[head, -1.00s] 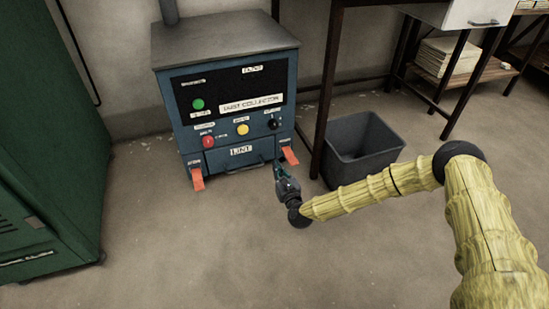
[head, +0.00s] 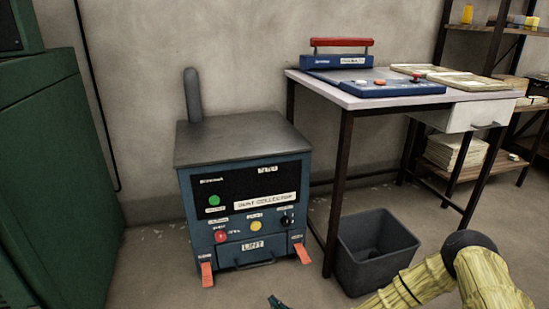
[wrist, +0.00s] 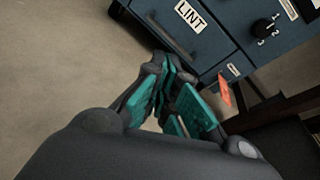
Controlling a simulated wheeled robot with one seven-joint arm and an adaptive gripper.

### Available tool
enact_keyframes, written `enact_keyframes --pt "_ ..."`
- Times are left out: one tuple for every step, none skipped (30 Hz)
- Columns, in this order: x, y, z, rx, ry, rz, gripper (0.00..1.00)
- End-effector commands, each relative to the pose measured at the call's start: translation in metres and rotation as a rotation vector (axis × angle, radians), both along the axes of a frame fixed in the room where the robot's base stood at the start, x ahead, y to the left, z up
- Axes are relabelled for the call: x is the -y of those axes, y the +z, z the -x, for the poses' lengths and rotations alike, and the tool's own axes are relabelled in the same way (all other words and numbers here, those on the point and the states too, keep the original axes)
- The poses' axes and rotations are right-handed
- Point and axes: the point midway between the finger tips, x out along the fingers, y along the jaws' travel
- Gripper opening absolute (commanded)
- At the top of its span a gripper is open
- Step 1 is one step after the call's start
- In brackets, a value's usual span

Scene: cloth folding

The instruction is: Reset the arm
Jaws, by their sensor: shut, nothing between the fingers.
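My arm, in a ribbed yellow cover, shows at the lower right of the head view. My gripper (wrist: 168,72) has dark and teal fingers, and in the wrist view they are shut with nothing held between them. In the head view only a teal bit of it (head: 277,301) shows at the bottom edge. The blue dust collector (head: 245,210) stands ahead of it. In the wrist view the fingers point toward the collector's LINT drawer (wrist: 172,33); the gap between them cannot be told. The drawer (head: 252,252) looks closed.
A grey bin (head: 375,262) stands right of the collector, by a table (head: 350,100) carrying a blue device with a red handle. A green cabinet (head: 65,180) is at the left. Orange tabs (head: 207,274) flank the drawer. Floor is clear between cabinet and collector.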

Motion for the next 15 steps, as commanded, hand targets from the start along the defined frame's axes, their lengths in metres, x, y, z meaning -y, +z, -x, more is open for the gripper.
enact_keyframes --pt "-0.009 -0.002 0.019 -0.011 0.056 0.081 0.00" --pt "-0.012 -0.006 0.030 -0.017 0.090 0.133 0.00" --pt "-0.016 -0.010 0.044 -0.022 0.134 0.203 0.00" --pt "-0.018 -0.014 0.056 -0.026 0.171 0.254 0.00" --pt "-0.019 -0.018 0.067 -0.029 0.206 0.306 0.00" --pt "-0.020 -0.022 0.082 -0.033 0.256 0.373 0.00" --pt "-0.020 -0.024 0.093 -0.033 0.293 0.423 0.00" --pt "-0.019 -0.028 0.105 -0.036 0.332 0.474 0.00" --pt "-0.017 -0.031 0.120 -0.036 0.386 0.539 0.00" --pt "-0.015 -0.033 0.131 -0.035 0.425 0.588 0.00" --pt "-0.012 -0.036 0.142 -0.036 0.468 0.637 0.00" --pt "-0.008 -0.038 0.157 -0.034 0.524 0.700 0.00" --pt "-0.004 -0.040 0.168 -0.032 0.566 0.747 0.00" --pt "0.000 -0.042 0.179 -0.032 0.611 0.793 0.00" --pt "0.007 -0.043 0.193 -0.029 0.668 0.854 0.00"
